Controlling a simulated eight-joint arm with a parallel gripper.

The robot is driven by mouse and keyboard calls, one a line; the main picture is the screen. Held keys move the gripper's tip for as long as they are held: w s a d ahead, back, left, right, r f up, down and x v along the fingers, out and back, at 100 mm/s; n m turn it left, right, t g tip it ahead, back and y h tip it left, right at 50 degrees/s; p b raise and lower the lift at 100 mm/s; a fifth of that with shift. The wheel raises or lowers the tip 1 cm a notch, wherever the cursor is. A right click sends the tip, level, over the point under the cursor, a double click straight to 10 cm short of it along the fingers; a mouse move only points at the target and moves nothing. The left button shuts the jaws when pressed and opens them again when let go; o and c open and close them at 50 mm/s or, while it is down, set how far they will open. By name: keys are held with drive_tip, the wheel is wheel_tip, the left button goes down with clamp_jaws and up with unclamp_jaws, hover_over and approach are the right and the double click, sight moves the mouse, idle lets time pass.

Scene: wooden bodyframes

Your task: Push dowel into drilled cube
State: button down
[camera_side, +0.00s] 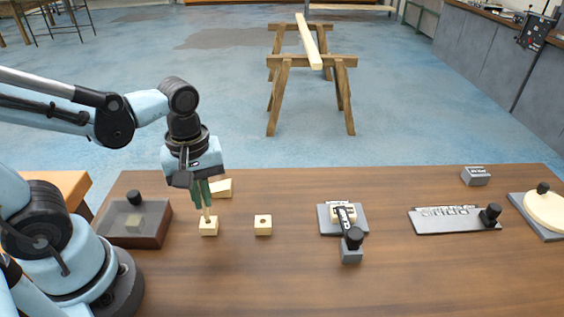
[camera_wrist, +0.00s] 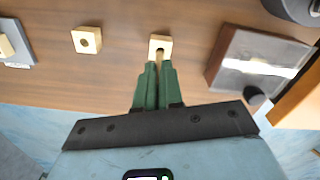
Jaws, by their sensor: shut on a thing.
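My gripper (camera_side: 202,192) has green fingers and points down at the left of the table. It is shut on a thin wooden dowel (camera_side: 206,214), which stands nearly upright. The dowel's lower end meets the top of a pale wooden cube (camera_side: 208,229); I cannot tell how deep it sits in the hole. In the wrist view the fingers (camera_wrist: 158,72) hold the dowel (camera_wrist: 159,57) against the cube (camera_wrist: 160,42). A second drilled cube (camera_side: 262,229) stands to the right with its dark hole empty; it also shows in the wrist view (camera_wrist: 86,40).
A pale wooden block (camera_side: 222,187) lies just behind my gripper. A lidded dark wooden box (camera_side: 152,240) stands to the left. To the right are a clamp fixture (camera_side: 330,220), a grey plate with a black knob (camera_side: 450,226), a small grey block (camera_side: 475,178) and a round cream disc (camera_side: 548,212).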

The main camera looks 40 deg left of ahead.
sight(205, 211)
drive_tip(key=shift+f, duration=1.55)
drive_tip(key=c, duration=1.2)
unclamp_jaws()
drive_tip(key=shift+r, duration=6.05)
drive_tip(key=shift+f, duration=0.1)
drive_tip(key=w+a+f+m+t, duration=0.1)
drive_tip(key=w+m+t, duration=0.5)
drive_tip(key=m, duration=0.6)
drive_tip(key=shift+a+f+m+t, duration=0.3)
drive_tip(key=shift+a+f+t, duration=0.1)
drive_tip(key=shift+f+t, duration=0.25)
